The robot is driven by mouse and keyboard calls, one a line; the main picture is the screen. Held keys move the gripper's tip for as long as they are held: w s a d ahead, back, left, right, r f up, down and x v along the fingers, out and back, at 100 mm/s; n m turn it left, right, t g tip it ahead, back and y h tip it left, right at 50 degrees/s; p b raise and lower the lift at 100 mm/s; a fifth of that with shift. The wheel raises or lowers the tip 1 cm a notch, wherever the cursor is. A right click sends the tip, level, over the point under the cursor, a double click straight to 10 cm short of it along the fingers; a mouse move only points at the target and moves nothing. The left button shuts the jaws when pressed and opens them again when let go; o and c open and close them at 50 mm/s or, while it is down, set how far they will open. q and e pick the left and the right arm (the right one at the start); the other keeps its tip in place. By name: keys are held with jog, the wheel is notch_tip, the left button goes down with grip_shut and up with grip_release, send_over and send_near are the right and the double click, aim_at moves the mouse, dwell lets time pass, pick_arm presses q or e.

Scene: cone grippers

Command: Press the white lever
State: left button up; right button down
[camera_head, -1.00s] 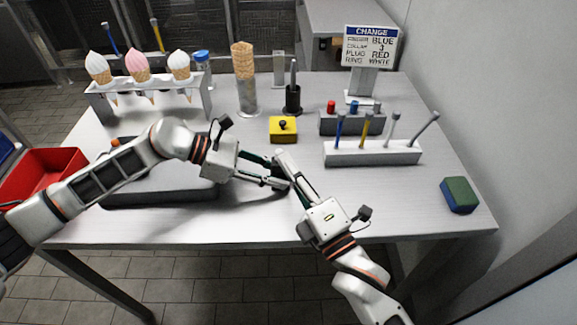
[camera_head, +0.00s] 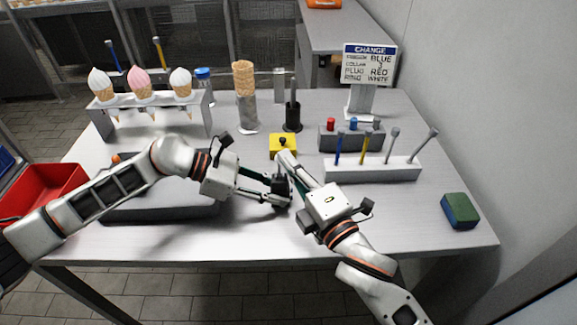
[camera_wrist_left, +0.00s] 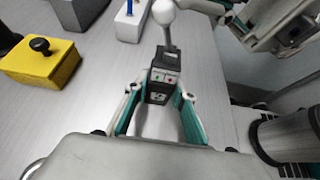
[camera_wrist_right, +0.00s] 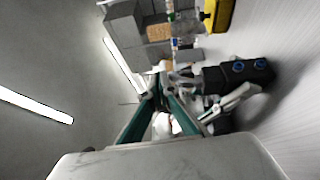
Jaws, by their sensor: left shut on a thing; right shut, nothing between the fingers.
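A grey stalk with a white ball knob (camera_wrist_left: 164,12) stands up from the box in the left wrist view. My right gripper (camera_head: 284,158) is shut and empty, with its tips just behind the held box in the head view. I cannot tell whether it touches the knob. A white block (camera_head: 372,174) at the right carries upright handles: blue (camera_head: 338,150), yellow (camera_head: 365,145) and whitish grey (camera_head: 391,145), plus a tilted grey one (camera_head: 424,146).
A yellow block with a black knob (camera_head: 283,148) stands just behind the grippers. A grey block (camera_head: 350,140) with coloured plugs and a CHANGE sign (camera_head: 369,65) stand at the back right. A green-blue sponge (camera_head: 460,210) lies at the right.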

jog(key=shift+s, duration=0.1)
jog(key=v, duration=1.2)
pick_arm(q)
jog(key=o, duration=0.9)
